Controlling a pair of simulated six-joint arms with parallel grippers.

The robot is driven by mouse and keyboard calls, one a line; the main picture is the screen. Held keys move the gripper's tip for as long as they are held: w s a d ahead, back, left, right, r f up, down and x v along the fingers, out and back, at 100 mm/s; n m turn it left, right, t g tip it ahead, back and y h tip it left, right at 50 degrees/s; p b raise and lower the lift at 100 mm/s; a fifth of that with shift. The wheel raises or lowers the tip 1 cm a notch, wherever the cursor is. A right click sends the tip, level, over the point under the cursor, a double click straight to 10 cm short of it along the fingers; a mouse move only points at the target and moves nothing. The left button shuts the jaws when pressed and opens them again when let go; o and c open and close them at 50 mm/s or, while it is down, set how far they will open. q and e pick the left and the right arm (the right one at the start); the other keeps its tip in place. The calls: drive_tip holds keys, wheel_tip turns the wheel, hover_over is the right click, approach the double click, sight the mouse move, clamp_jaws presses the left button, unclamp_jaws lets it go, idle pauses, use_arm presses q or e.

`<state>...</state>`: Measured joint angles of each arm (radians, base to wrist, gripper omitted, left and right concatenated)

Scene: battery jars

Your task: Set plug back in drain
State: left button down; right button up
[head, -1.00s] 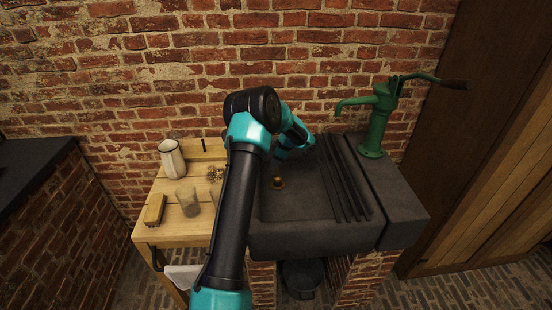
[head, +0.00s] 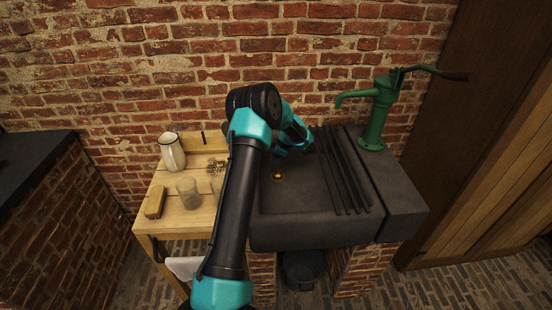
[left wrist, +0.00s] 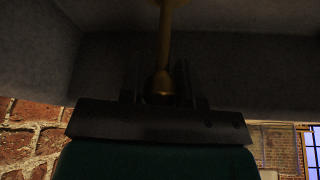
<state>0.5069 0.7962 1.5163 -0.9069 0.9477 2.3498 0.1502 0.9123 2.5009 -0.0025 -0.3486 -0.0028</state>
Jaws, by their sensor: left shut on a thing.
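My left gripper (left wrist: 160,92) is shut on the rounded lower end of a brass stem (left wrist: 164,45), which I take to be the plug's, in the left wrist view. The stem runs up from the jaws to a wider brass part cut by the top edge. In the head view a round brass fitting (head: 277,176), seemingly the drain, sits in the floor of the dark stone sink (head: 300,200). My left arm reaches over the sink's left side; its fingertips and the held plug cannot be made out there. My right gripper is out of view.
Dark ribs (head: 345,180) run along the sink's right part, with a green hand pump (head: 376,115) beyond. A wooden table (head: 185,225) at left holds a white jug (head: 172,153), a glass (head: 188,192) and a brush (head: 155,202). A brick wall stands behind.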

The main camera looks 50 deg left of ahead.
use_arm(q)
drive_tip(key=c, duration=0.8)
unclamp_jaws()
drive_tip(key=shift+o, duration=0.2)
drive_tip(key=shift+r, duration=0.1)
drive_tip(key=v, duration=1.7)
drive_tip(key=shift+r, duration=0.15)
drive_tip(key=shift+d, duration=0.1)
